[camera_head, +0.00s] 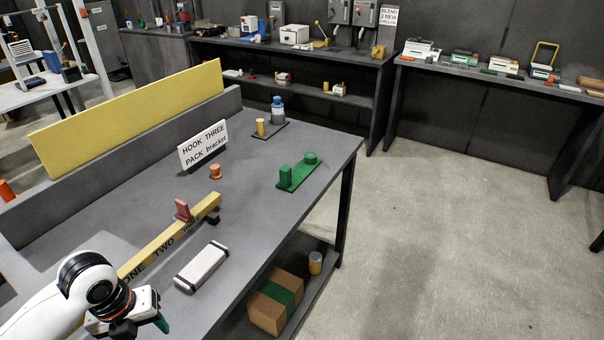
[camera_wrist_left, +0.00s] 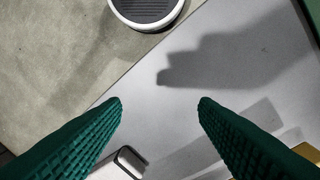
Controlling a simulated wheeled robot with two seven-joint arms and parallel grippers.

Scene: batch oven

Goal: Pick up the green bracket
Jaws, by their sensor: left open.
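The green bracket (camera_head: 298,174) sits on the grey table near its right edge in the head view. It has a flat base with a block at one end and a round knob at the other. My left gripper (camera_head: 143,326) is at the lower left of the head view, over the front part of the table and well apart from the bracket. In the left wrist view its two dark green fingers (camera_wrist_left: 160,103) are spread, with nothing between them. My right gripper is not in view.
A yellow rail (camera_head: 206,205) marked with words and carrying a red piece (camera_head: 183,211), a white box (camera_head: 202,267), an orange knob (camera_head: 216,171) and a sign (camera_head: 203,146) stand on the table (camera_head: 250,215). A bottle (camera_head: 278,109) stands behind the bracket.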

